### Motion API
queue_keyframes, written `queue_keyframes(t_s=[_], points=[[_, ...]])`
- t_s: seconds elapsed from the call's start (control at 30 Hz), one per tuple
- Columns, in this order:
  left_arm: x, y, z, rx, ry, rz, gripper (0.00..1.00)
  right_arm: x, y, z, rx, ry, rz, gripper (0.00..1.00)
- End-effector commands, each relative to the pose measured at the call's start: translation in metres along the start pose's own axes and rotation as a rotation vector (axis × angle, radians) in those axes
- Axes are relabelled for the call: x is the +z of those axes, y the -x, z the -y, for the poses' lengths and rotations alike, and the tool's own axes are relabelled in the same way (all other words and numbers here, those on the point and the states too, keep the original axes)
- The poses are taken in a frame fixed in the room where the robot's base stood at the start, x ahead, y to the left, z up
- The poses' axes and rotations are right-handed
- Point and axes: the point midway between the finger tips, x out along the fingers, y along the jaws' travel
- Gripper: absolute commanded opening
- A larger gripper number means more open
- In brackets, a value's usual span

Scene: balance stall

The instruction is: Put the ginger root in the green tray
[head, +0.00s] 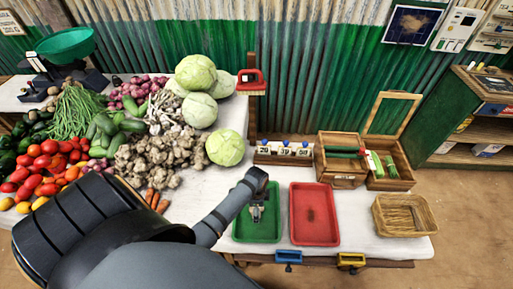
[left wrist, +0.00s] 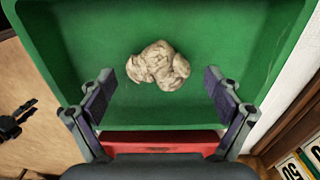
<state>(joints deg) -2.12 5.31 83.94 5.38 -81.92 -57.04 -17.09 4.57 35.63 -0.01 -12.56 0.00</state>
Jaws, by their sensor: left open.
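The ginger root (left wrist: 160,66) is pale and knobbly. It lies on the floor of the green tray (left wrist: 85,30) in the left wrist view. The green tray also shows in the head view (head: 268,234), at the front of the white table, left of the red tray. My left gripper (head: 257,212) is over the green tray. In the left wrist view its two fingers (left wrist: 160,95) are spread wide, with nothing between the tips, and the ginger root lies just beyond them. In the head view the gripper and arm hide the ginger root. A dark jaw-like shape at the wrist view's left edge may be my right gripper (left wrist: 15,118).
The red tray (head: 314,215) stands right of the green tray. A wicker basket (head: 403,215) is farther right. Wooden boxes (head: 341,160) and a number-marked weight rack (head: 284,152) stand behind. Vegetables, with a pile of ginger-like roots (head: 155,158), cover the table's left.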

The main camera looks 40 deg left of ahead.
Motion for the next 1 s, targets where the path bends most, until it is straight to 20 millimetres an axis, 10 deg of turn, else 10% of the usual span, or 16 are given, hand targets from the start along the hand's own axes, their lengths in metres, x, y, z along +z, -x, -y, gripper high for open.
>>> queue_keyframes(t_s=[0.5,1.0], points=[[0.0,0.106,0.001,-0.003,-0.001,-0.002,0.91,0.002,-0.001,-0.001,0.002,0.001,0.004,0.4],[0.0,0.112,0.0,-0.001,0.0,-0.001,0.91,0.003,-0.001,-0.001,0.001,0.001,0.005,0.4]])
